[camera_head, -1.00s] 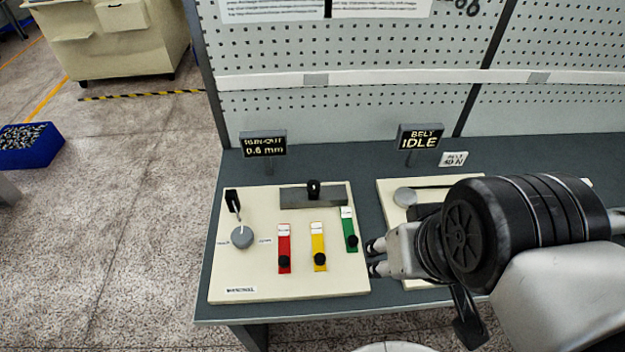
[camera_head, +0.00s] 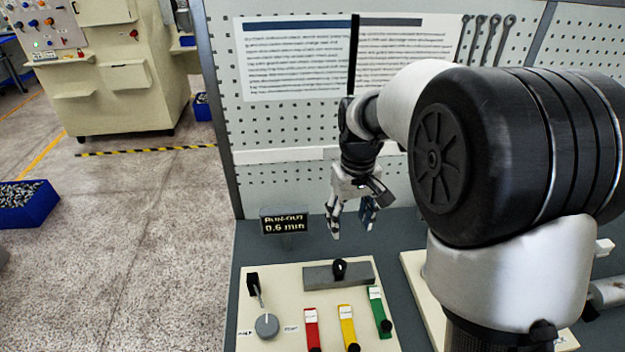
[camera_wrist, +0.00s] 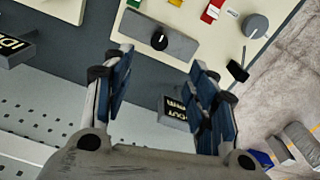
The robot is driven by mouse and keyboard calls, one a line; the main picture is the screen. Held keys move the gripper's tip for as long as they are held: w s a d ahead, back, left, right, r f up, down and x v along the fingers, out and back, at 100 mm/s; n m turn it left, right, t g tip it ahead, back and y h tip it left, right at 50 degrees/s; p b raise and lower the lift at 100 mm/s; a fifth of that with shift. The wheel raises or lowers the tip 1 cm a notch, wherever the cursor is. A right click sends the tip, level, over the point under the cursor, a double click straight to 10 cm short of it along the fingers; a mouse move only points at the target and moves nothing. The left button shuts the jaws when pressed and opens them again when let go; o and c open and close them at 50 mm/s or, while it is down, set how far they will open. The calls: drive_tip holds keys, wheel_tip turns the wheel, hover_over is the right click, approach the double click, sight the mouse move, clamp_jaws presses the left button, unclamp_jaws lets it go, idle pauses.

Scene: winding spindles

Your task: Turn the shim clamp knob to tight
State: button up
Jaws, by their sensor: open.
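A cream board (camera_head: 278,290) on the bench carries a round grey knob (camera_head: 267,325) with small labels on both sides, too small to read. Behind them on the board is a grey block (camera_head: 318,277) with a black knob (camera_head: 340,268) bearing a white mark. I cannot tell which is the shim clamp knob. In the wrist view the black knob (camera_wrist: 160,38) lies between and beyond my fingers, and the grey knob (camera_wrist: 255,26) is upper right. My gripper (camera_head: 352,222) is open and empty, pointing down above the back of the board, apart from both knobs.
A run-out sign (camera_head: 284,221) reading 0.6 mm stands behind the board, near my gripper. A black lever (camera_head: 254,283) rises beside the grey knob. Red (camera_head: 311,328), yellow (camera_head: 347,326) and green (camera_head: 379,311) strips with black knobs lie to the right. A pegboard wall (camera_head: 285,185) stands behind.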

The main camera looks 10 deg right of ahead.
wheel_tip(320, 180, down, 2)
drive_tip(key=w, duration=0.2)
drive_tip(key=b, duration=0.4)
approach(340, 264)
wheel_tip(340, 264, down, 9)
drive_tip(key=shift+w+f, duration=0.15)
drive_tip(key=shift+f, duration=0.05)
drive_tip(key=c, duration=1)
